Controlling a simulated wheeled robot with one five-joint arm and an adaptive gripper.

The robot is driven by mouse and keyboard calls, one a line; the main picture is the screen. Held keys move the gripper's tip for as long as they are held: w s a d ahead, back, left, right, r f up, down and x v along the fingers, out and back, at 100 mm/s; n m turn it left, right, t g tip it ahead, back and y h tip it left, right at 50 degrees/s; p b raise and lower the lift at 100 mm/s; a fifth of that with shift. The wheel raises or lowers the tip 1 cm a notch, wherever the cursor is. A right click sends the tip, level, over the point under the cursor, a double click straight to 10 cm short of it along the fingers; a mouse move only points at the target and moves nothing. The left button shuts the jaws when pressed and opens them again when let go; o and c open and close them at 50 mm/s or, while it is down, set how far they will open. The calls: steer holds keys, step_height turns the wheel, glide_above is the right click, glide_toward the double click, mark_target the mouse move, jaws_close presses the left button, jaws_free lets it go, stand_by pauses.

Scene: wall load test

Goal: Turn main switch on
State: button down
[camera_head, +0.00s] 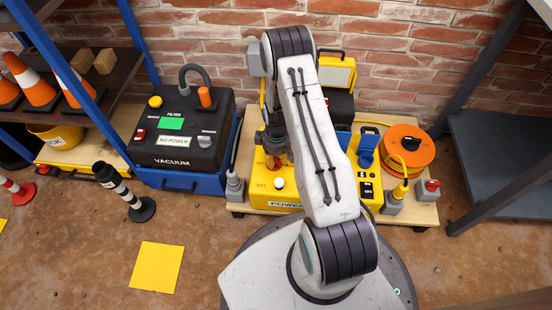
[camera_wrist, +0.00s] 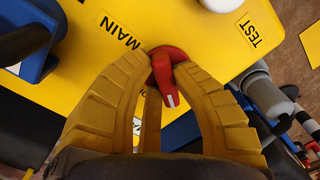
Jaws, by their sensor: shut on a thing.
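The main switch is a red rotary knob (camera_wrist: 167,78) with a white mark, next to the printed word MAIN on a yellow power box (camera_wrist: 195,45). In the wrist view my gripper (camera_wrist: 164,63) has its two yellow fingers closed on either side of the knob, touching it. The knob's white mark points toward the bottom of the wrist view, slightly right. In the head view the yellow power box (camera_head: 262,193) stands on a pallet, and my arm covers much of it. A small display (camera_head: 367,190) on its right part reads OFF.
A white button (camera_head: 279,183) is near the TEST label. A blue-cased vacuum unit (camera_head: 185,135) stands to the left, an orange cable reel (camera_head: 407,148) to the right. A dark shelf (camera_head: 505,150) is at far right. A black-and-white post (camera_head: 120,185) stands at front left.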

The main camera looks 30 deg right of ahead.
mark_target(275, 161)
steer(key=m, duration=0.5)
steer(key=shift+s+a+m, duration=0.15)
steer(key=shift+s+m, duration=0.05)
steer(key=shift+m, duration=0.2)
steer(key=m, duration=0.5)
steer(key=shift+a, duration=0.15)
steer(key=shift+m, duration=0.4)
steer(key=c, duration=1)
jaws_free()
steer(key=shift+r, duration=6)
